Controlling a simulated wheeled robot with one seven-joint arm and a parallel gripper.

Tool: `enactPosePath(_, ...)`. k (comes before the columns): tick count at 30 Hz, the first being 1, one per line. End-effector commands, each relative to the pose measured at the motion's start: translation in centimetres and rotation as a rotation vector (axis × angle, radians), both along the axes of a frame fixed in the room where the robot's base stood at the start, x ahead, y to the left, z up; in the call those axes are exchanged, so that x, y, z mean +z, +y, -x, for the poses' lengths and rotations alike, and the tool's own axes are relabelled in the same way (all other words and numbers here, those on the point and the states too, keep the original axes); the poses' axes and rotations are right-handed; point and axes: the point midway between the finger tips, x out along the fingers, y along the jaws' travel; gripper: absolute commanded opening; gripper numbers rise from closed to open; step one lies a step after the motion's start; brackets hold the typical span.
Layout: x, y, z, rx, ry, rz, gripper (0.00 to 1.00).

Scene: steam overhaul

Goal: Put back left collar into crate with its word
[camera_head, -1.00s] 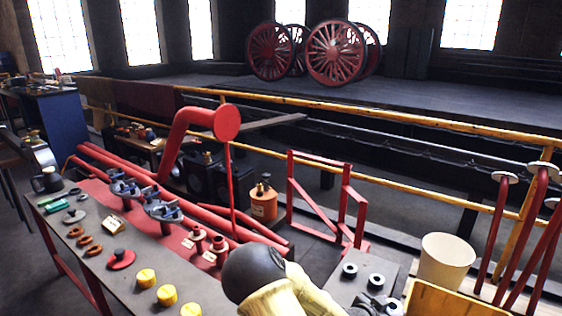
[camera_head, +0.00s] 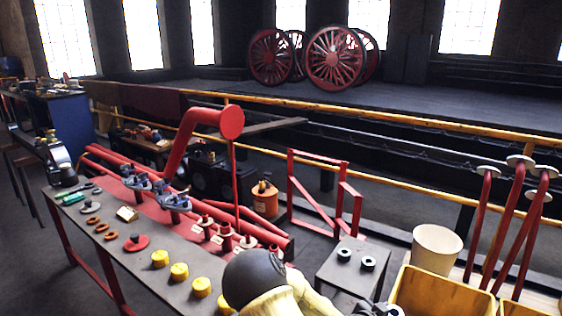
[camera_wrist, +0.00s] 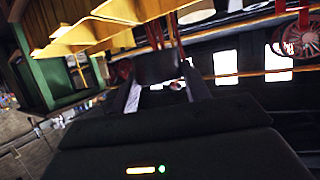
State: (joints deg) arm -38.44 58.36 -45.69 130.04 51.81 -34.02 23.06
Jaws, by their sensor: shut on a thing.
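My gripper (camera_head: 378,308) is at the bottom edge of the head view, partly cut off, beside the grey stand. It is shut on a small pale grey collar (camera_head: 395,311), of which only part shows. In the wrist view my gripper's dark fingers (camera_wrist: 162,88) point up the picture, and the collar is hard to make out. Two more collars, a left one (camera_head: 344,254) and a right one (camera_head: 368,263), sit on the grey stand (camera_head: 335,270). A yellow crate (camera_head: 445,290) is to the right of my gripper, with another yellow crate (camera_head: 518,309) beside it. No words on them are readable.
A cream bucket (camera_head: 437,248) stands behind the yellow crate. Red levers (camera_head: 515,215) rise at the right. A long bench (camera_head: 140,255) with yellow caps and other parts is at the left. A yellow rail (camera_head: 380,193) runs behind.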

Motion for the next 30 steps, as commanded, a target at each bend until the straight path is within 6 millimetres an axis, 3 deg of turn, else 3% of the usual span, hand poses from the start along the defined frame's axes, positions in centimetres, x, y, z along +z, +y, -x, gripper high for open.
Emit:
enactPosePath(14,-1.4,0.5,-1.7,0.138,-0.002,0.001,0.09)
enactPosePath(20,-3.2,1.7,-3.1,0.273,0.001,0.001,0.09)
enactPosePath(23,-4.8,3.2,-4.1,0.387,0.000,-0.002,0.09)
enactPosePath(30,-9.7,8.5,-5.6,0.712,0.001,-0.004,0.09)
